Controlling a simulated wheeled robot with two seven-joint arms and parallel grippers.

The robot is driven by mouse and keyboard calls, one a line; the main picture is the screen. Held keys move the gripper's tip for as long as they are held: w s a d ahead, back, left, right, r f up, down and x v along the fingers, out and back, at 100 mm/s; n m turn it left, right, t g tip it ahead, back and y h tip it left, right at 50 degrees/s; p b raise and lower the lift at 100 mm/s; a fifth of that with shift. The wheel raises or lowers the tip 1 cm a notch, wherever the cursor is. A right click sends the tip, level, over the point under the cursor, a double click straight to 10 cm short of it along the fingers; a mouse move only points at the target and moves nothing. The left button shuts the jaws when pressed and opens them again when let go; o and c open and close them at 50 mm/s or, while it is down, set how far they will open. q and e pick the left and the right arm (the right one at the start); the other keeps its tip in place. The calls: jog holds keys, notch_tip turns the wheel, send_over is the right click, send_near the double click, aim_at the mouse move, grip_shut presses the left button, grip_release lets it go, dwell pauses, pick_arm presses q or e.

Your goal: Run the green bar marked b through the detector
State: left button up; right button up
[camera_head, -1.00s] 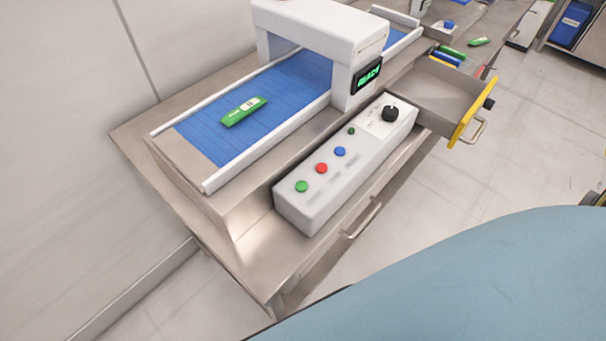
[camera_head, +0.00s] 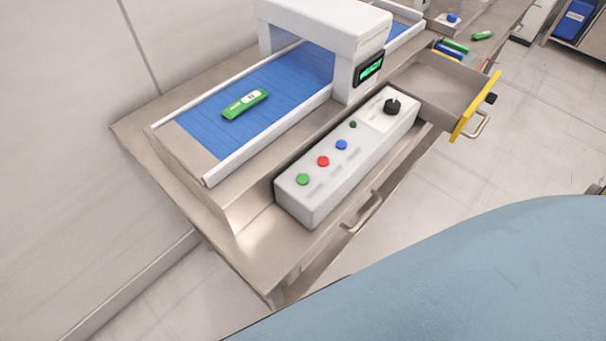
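A green bar (camera_head: 245,103) with a white label lies flat on the blue conveyor belt (camera_head: 207,133), on the near side of the detector arch; its mark is too small to read. The white detector arch (camera_head: 330,24) spans the belt, and its small screen (camera_head: 369,69) shows green text that looks like READY. A white control box (camera_head: 345,160) in front has a green button (camera_head: 303,179), a red button (camera_head: 323,161), a blue button (camera_head: 341,145) and a black knob (camera_head: 392,107). Neither gripper is in view.
An open drawer (camera_head: 440,88) with a yellow front (camera_head: 474,105) sticks out at the right, with several coloured bars at its far end. Another green bar (camera_head: 482,35) lies on the far surface. A blue bin (camera_head: 577,20) stands at the top right. My pale blue body part fills the lower right.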

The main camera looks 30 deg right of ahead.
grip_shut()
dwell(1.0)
